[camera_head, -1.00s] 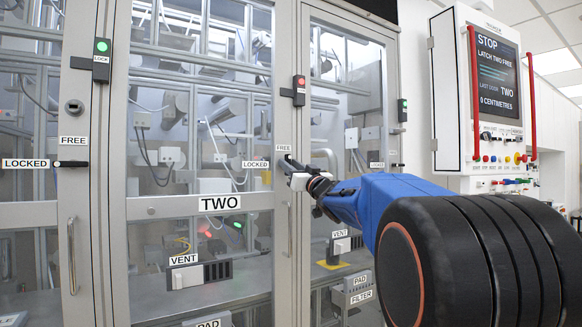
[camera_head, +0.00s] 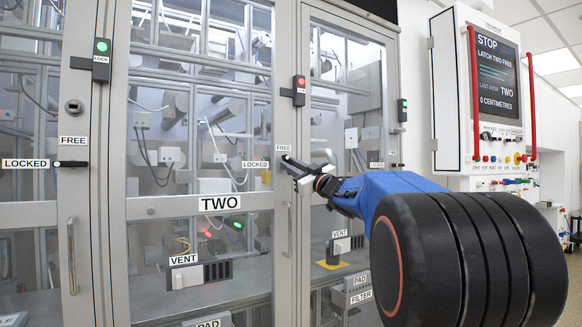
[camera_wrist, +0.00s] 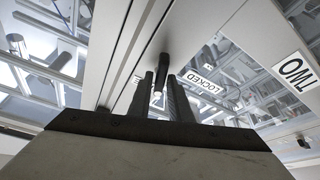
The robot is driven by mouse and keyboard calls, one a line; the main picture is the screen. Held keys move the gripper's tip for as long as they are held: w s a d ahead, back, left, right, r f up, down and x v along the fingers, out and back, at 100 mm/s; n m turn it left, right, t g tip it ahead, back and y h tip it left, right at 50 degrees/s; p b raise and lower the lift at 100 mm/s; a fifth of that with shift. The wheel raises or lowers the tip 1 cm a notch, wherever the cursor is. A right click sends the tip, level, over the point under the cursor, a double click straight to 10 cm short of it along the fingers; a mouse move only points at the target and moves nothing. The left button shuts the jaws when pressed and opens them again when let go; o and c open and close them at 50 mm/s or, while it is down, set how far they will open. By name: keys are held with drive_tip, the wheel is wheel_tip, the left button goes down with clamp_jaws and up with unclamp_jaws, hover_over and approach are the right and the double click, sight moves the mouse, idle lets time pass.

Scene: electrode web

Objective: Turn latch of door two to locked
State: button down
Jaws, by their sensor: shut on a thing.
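The door two latch is a small dark handle on the grey door post, right of the plate TWO (camera_head: 220,203). Its LOCKED label (camera_head: 255,164) is on its left and its FREE label (camera_head: 284,148) is just above it. My gripper (camera_head: 293,166) is at the latch and covers much of it in the head view. In the wrist view the dark latch handle (camera_wrist: 163,68) reaches down between the two fingers of my gripper (camera_wrist: 161,88), which are shut on it. The handle's exact angle is hard to tell.
A lock box with a red light (camera_head: 299,90) is above the latch. A panel screen (camera_head: 496,75) reads STOP, LATCH TWO FREE. A door handle (camera_head: 290,230) hangs below my gripper. The left door's latch (camera_head: 71,164) points toward its LOCKED label.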

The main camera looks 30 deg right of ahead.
drive_tip(key=n+g+y, duration=0.1)
drive_tip(key=n, duration=0.4)
drive_tip(key=n+g+y, duration=0.1)
drive_tip(key=n+g, duration=0.1)
drive_tip(key=n, duration=0.3)
drive_tip(key=n+g+y, duration=0.1)
drive_tip(key=n+g, duration=0.1)
drive_tip(key=n, duration=0.3)
drive_tip(key=shift+n+y, duration=0.4)
drive_tip(key=c, duration=1.8)
unclamp_jaws()
drive_tip(key=v, duration=1.7)
drive_tip(key=shift+s, duration=0.15)
drive_tip(key=shift+d, duration=0.1)
